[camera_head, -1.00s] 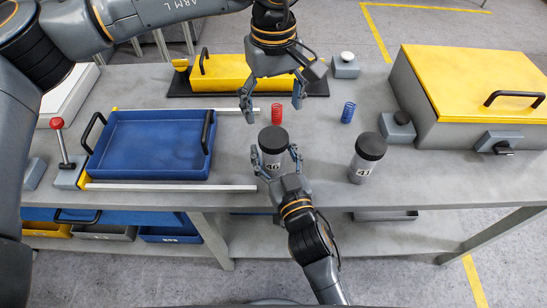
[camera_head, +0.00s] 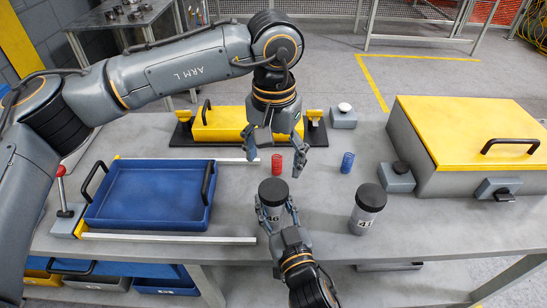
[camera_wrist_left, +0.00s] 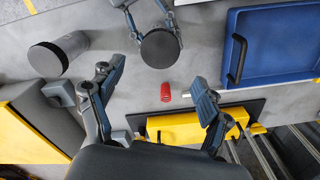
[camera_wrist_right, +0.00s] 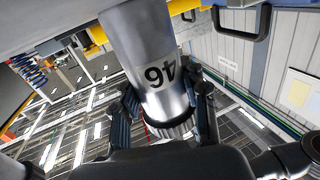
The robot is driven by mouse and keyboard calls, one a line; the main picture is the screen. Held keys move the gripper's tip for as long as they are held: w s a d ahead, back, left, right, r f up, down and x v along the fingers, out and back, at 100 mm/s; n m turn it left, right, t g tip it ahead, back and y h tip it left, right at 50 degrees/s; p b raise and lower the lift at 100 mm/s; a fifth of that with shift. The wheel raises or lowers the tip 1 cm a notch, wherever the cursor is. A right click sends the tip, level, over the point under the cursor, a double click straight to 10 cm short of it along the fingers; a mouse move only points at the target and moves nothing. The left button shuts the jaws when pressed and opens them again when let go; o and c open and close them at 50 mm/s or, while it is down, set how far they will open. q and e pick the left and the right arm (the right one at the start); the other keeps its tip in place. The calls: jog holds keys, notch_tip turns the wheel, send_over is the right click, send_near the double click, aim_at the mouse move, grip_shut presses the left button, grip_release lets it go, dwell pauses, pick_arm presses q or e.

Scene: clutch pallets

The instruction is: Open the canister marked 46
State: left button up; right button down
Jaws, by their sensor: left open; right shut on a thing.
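The canister marked 46 (camera_head: 271,214) is a grey metal cylinder with a black lid (camera_head: 273,191), upright on the table. My right gripper (camera_head: 277,220) is shut on its body from the near side; the number shows upside down on the canister (camera_wrist_right: 158,75) in the right wrist view. The black lid is on. My left gripper (camera_head: 287,152) is open and empty, above and behind the canister, pointing down. In the left wrist view its fingers (camera_wrist_left: 155,95) are spread, with the lid (camera_wrist_left: 160,48) ahead of them.
A second canister, marked 41 (camera_head: 367,211), stands to the right. A red spring (camera_head: 277,164) and a blue spring (camera_head: 347,162) stand behind. A blue tray (camera_head: 150,218) is at left, a yellow-lidded box (camera_head: 460,160) at right, and a yellow case (camera_head: 222,135) at the back.

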aim_at(274, 188)
pick_arm(q)
jog(key=m, duration=0.3)
jog(key=shift+f+m, duration=0.1)
jog(key=shift+m, duration=0.2)
jog(key=shift+f, duration=3.9)
